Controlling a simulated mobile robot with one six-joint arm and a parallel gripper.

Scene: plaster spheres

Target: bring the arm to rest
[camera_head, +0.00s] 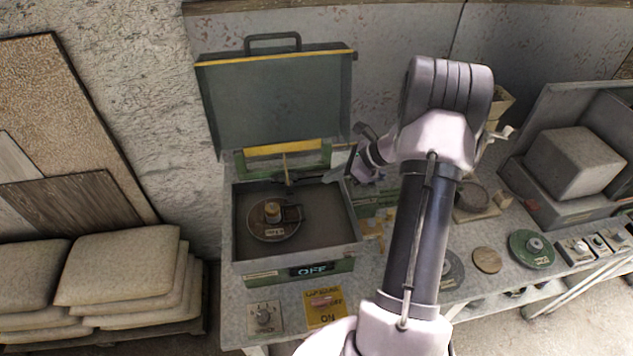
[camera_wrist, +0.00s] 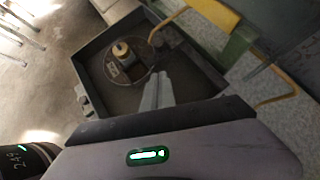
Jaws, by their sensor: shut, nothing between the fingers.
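My arm rises from the bottom of the head view and bends over to the left at the top. My gripper (camera_head: 328,178) is at the right side of an open grey-green box (camera_head: 240,222), over or near its rim. In the wrist view my gripper (camera_wrist: 162,78) shows as two pale fingers lying together, with nothing between them. Inside the box lies a round disc (camera_head: 262,233) with a brass-coloured weight (camera_head: 272,211) on it. In the wrist view the weight (camera_wrist: 122,51) is apart from the fingers, to their upper left.
The box's lid (camera_head: 275,105) stands open at the back, and its front display reads OFF (camera_head: 312,269). A dial plate (camera_head: 264,317) and a yellow switch plate (camera_head: 325,306) lie in front. Discs, including a green one (camera_head: 531,250), and a grey block (camera_head: 573,162) are at right. Stacked sacks (camera_head: 120,265) are at left.

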